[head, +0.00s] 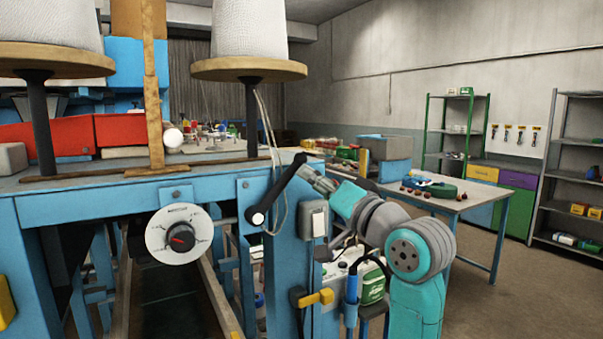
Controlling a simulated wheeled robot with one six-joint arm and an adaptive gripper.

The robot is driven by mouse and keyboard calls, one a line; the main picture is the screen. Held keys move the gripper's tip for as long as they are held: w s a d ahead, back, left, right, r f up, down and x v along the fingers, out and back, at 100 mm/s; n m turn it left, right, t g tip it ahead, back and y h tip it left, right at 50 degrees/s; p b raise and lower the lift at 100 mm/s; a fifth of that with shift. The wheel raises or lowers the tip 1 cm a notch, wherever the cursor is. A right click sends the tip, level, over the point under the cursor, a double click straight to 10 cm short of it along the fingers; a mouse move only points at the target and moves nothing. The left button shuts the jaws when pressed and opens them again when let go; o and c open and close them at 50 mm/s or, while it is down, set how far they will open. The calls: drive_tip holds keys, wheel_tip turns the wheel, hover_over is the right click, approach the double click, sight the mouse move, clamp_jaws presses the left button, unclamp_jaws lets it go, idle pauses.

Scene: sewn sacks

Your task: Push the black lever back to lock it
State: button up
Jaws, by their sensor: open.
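The black lever (277,189) is on the front of the blue machine frame (110,203). It slants up and to the right from its round pivot, which has a white centre, to a thick dark end near the tabletop edge. My gripper (307,173) is at the lever's upper end, just right of and below the tip. It is small in view, and the fingers are open. I cannot tell whether they touch the lever. My teal and grey arm reaches in from the lower right.
A white dial (160,247) with a dark knob is left of the lever. A pale cord (270,125) hangs beside the lever. A grey switch box (313,219) sits below my gripper. Thread cones stand above. A workbench (470,203) is behind my arm; floor shows at right.

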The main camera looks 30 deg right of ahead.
drive_tip(key=v, duration=0.5)
drive_tip(key=shift+w+f, duration=0.1)
idle(0.4)
drive_tip(key=s+a+f+m+g+h, duration=0.1)
drive_tip(key=a+f+h, duration=0.1)
drive_tip(key=f, duration=1.2)
drive_tip(key=s+a+f+m+g+h, duration=0.1)
drive_tip(key=s+a+f, duration=0.1)
drive_tip(key=f, duration=1.3)
drive_tip(key=s+a+f+n, duration=0.1)
drive_tip(key=s+a+f, duration=0.2)
drive_tip(key=s+f, duration=0.5)
drive_tip(key=s+a+f+n+g, duration=0.1)
drive_tip(key=s+f, duration=0.3)
drive_tip(key=s, duration=0.6)
drive_tip(key=s+a+f+n+g, duration=0.1)
drive_tip(key=s+a+f+n, duration=0.2)
drive_tip(key=s, duration=0.7)
drive_tip(key=s+a+f+n+g, duration=0.1)
drive_tip(key=s+a+f+n, duration=0.2)
drive_tip(key=s, duration=0.8)
wheel_tip(320, 180, down, 2)
drive_tip(key=shift+f+g, duration=0.1)
drive_tip(key=shift+g, duration=0.2)
